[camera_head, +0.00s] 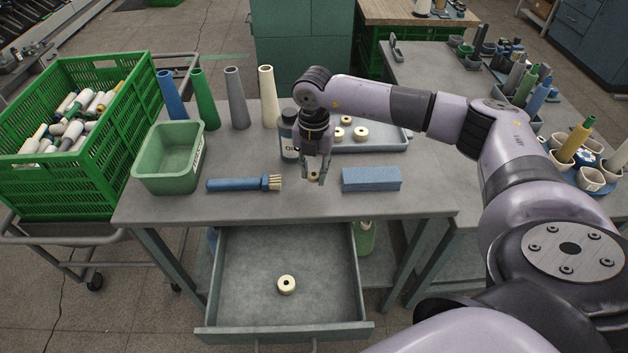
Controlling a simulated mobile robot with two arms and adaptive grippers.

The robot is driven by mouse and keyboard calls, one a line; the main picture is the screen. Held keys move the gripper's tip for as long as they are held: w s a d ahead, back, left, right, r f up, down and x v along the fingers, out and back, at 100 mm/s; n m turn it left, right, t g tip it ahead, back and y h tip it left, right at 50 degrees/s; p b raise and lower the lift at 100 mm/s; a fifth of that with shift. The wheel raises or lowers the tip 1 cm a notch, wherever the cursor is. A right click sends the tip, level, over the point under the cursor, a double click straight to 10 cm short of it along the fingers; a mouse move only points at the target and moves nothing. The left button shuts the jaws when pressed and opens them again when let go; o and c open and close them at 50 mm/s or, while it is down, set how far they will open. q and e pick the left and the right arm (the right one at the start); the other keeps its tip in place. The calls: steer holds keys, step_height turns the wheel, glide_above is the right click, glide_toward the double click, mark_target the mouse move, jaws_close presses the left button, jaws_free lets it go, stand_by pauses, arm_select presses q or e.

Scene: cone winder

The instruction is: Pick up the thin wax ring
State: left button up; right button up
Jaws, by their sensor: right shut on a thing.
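My right gripper (315,181) reaches down over the grey table, between the blue brush and the blue block. It is shut on a small cream wax ring (313,176), mostly hidden by the fingers, at or just above the table top. I cannot tell its thickness or whether it still touches the table. Several similar cream rings (361,133) sit in the grey tray (392,146) behind my right gripper. A thicker-looking cream ring (287,285) lies in the open drawer (240,299). My left gripper is not in view.
A blue block (371,180) lies close right of my gripper, a blue brush (240,184) to its left. A dark oil bottle (289,137) stands close behind. A green bin (168,157), tall cones (237,98) and a green crate (73,186) are on the left.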

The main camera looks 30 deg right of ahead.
mark_target(314, 174)
step_height(314, 174, up, 16)
steer(key=b, duration=0.2)
steer(key=shift+f, duration=0.15)
stand_by(0.8)
